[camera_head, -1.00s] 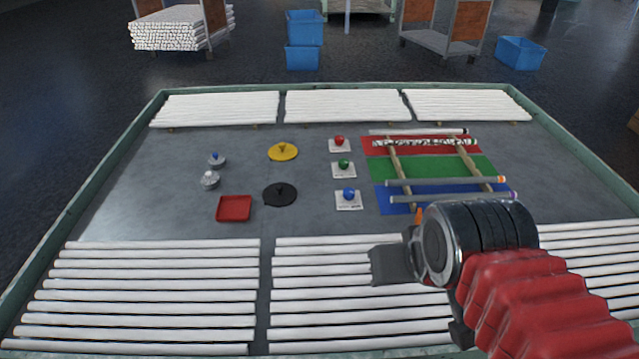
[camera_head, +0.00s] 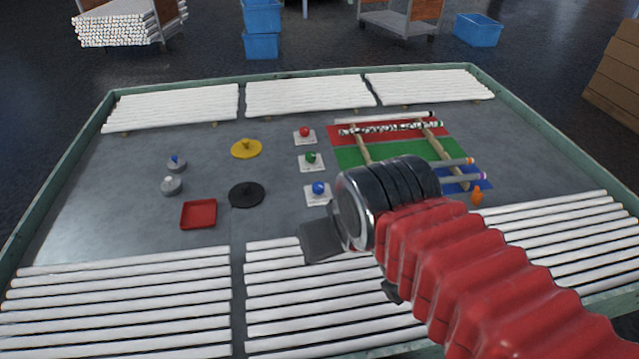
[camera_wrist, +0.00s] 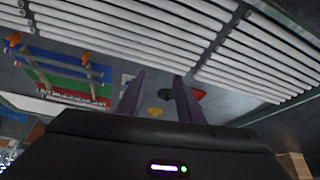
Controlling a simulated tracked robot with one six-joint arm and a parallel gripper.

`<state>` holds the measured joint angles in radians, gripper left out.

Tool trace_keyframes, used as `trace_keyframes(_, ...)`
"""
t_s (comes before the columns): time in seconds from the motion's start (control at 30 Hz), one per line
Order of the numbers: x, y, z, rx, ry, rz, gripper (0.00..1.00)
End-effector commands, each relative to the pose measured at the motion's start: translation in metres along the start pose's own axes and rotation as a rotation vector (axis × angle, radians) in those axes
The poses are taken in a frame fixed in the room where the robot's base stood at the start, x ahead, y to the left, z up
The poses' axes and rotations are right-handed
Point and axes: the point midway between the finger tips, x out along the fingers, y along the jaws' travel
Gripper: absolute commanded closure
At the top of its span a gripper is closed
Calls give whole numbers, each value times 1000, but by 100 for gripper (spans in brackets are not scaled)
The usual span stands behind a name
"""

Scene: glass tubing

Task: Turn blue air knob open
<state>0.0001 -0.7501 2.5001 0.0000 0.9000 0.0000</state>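A blue knob (camera_head: 318,187) sits on a small white square plate (camera_head: 311,199), the nearest of three plates in a column. A smaller blue-topped knob (camera_head: 175,160) on a round grey base stands farther left. The pictures do not show which of them is the air knob. My gripper (camera_head: 355,266) is in front of the blue knob on the plate, apart from it and above the near white tubes. In the wrist view, its two fingers (camera_wrist: 158,84) stand apart with nothing between them. I cannot make out the blue knobs clearly there.
Red (camera_head: 305,132) and green (camera_head: 311,157) knobs stand behind the blue one. Left are a yellow disc (camera_head: 246,148), black disc (camera_head: 247,194), red tray (camera_head: 198,214) and white-topped knob (camera_head: 171,184). A coloured mat (camera_head: 350,155) with rails lies right. White tubes line front and back.

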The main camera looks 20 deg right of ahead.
Motion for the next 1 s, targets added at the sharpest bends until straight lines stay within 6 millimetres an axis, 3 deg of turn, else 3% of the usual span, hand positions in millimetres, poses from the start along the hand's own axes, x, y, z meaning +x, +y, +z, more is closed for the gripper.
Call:
trace_keyframes(0.27,3,2,-15,-1,-7,0,49)
trace_keyframes(0.37,7,-3,-28,-6,-12,-3,49)
trace_keyframes(0.67,27,8,-79,-7,-28,-3,49)
trace_keyframes(1.0,63,26,-133,-8,-45,-4,49)
